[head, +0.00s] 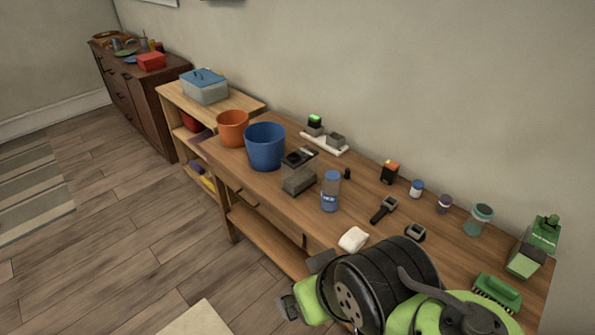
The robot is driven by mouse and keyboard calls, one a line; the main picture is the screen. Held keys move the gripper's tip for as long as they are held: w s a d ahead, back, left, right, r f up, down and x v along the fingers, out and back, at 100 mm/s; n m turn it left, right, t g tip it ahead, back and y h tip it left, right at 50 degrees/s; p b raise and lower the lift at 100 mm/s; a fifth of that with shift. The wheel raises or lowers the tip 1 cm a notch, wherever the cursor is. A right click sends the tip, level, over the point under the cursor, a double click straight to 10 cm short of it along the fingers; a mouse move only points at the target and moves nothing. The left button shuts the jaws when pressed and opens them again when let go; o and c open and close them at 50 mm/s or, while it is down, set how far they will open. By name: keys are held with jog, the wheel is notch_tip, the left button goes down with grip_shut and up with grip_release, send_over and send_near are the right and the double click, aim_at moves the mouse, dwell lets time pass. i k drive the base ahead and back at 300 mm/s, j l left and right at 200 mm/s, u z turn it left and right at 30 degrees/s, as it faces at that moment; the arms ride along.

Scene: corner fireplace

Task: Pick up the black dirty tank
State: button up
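A box-shaped tank with a black top and a greyish, see-through lower body (298,174) stands upright on the wooden workbench, just right of the blue bucket. It best fits the black dirty tank. My green and black arm reaches in from the bottom right. What looks like my gripper (304,286) is at the arm's left end, in front of the bench's near edge and apart from the tank. Its fingers are partly hidden by the arm, so its opening is unclear. I see nothing held.
The blue bucket (265,147) and orange bucket (232,128) stand left of the tank. A blue-lidded bottle (330,191) is close on its right. A white charger tray (325,144) lies behind. A black clamp-like tool (383,209) and white cloth (353,239) lie farther right. The floor at left is open.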

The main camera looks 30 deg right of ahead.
aim_at(299, 169)
jog(key=i+u, duration=0.45)
jog(key=i+l+u, duration=0.15)
jog(key=i+u, duration=0.2)
jog(key=u, duration=0.15)
jog(key=i+l+u, duration=0.25)
jog(key=u, duration=0.2)
jog(key=i, duration=0.1)
